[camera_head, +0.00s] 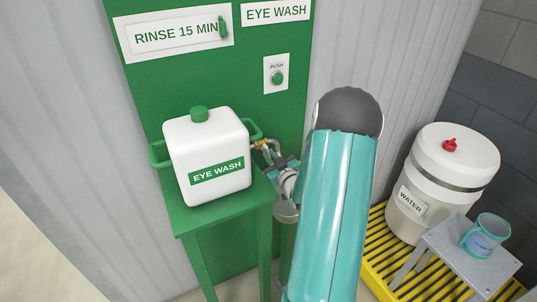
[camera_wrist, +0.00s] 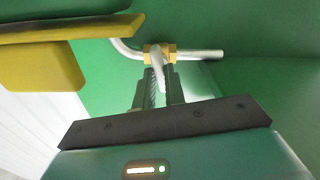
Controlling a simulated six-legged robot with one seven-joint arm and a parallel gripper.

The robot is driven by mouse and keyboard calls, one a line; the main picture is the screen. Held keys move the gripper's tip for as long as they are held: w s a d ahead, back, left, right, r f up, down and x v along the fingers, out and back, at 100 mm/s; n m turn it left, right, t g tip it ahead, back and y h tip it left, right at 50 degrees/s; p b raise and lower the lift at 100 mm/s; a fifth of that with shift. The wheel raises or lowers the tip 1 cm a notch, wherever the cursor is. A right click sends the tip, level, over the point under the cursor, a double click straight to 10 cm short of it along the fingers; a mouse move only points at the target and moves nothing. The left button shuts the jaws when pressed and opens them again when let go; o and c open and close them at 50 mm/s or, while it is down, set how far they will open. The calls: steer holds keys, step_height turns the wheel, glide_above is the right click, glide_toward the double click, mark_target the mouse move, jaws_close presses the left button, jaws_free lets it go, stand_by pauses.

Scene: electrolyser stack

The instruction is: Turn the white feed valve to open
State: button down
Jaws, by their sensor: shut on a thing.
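The feed valve has a brass body (camera_wrist: 168,52) on a pale pipe that runs across the wrist view. Its white lever (camera_wrist: 157,66) points down from the body, across the line of the pipe, and sits between my fingers. My gripper (camera_wrist: 158,84) is shut on this white lever. In the head view the brass valve fitting (camera_head: 261,144) shows small beside the eye wash bottle, with my gripper (camera_head: 279,166) at it. The lever's own angle is too small to tell there.
The white eye wash bottle (camera_head: 213,158) stands on a green table (camera_head: 222,218), close left of my gripper. A green board (camera_head: 150,85) with signs and a push button (camera_head: 278,78) rises behind. A water drum (camera_head: 450,165) and a mug (camera_head: 484,235) on a grey stand are at right.

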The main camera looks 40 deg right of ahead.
steer(key=shift+n, duration=1.1)
steer(key=shift+n, duration=2.3)
steer(key=n, duration=0.4)
steer(key=shift+n, duration=0.4)
